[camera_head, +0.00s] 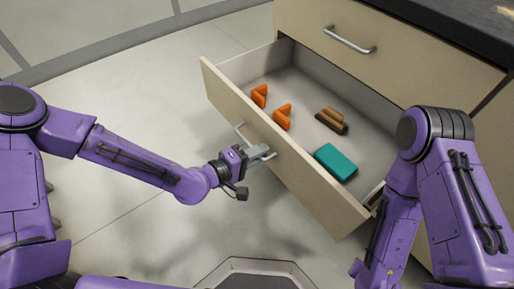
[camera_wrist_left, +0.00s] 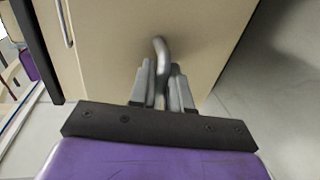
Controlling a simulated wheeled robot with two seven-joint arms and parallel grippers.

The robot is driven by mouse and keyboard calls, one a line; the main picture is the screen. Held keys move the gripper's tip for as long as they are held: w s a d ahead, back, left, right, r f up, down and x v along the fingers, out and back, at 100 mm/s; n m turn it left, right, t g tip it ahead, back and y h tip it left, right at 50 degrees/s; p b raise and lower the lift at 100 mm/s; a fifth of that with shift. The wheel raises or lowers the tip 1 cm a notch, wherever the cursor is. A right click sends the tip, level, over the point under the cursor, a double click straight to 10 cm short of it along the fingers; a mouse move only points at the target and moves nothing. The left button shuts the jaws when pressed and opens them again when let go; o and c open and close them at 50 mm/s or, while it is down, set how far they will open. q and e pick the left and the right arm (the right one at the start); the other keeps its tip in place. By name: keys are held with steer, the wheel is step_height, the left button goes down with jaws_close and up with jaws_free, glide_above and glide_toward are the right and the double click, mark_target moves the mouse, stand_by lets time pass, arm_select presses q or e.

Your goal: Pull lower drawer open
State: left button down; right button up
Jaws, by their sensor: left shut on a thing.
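The lower drawer (camera_head: 330,201) stands well out from the cabinet, and its inside shows in the head view. Its front panel also shows in the left wrist view (camera_wrist_left: 110,40). My left gripper (camera_head: 262,154) is at the drawer front, shut on the metal bar handle (camera_head: 241,131). In the left wrist view the two fingers of the left gripper (camera_wrist_left: 162,88) sit on either side of the curved handle (camera_wrist_left: 160,52). My right arm is at the right of the head view, and its gripper is not visible.
In the drawer lie two orange pieces (camera_head: 283,118), a brown brush-like item (camera_head: 331,121) and a teal block (camera_head: 335,162). The upper drawer (camera_head: 390,50) is shut, with its own handle (camera_head: 349,40). A dark countertop (camera_head: 450,25) is above. The floor left of the drawer is clear.

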stand_by(0.3)
arm_select(q)
steer(key=c, duration=1.3)
jaws_free()
steer(key=shift+o, duration=0.2)
steer(key=p+v, duration=0.3)
steer(key=v, duration=0.7)
steer(key=shift+s+a, duration=0.2)
steer(key=shift+s, duration=0.05)
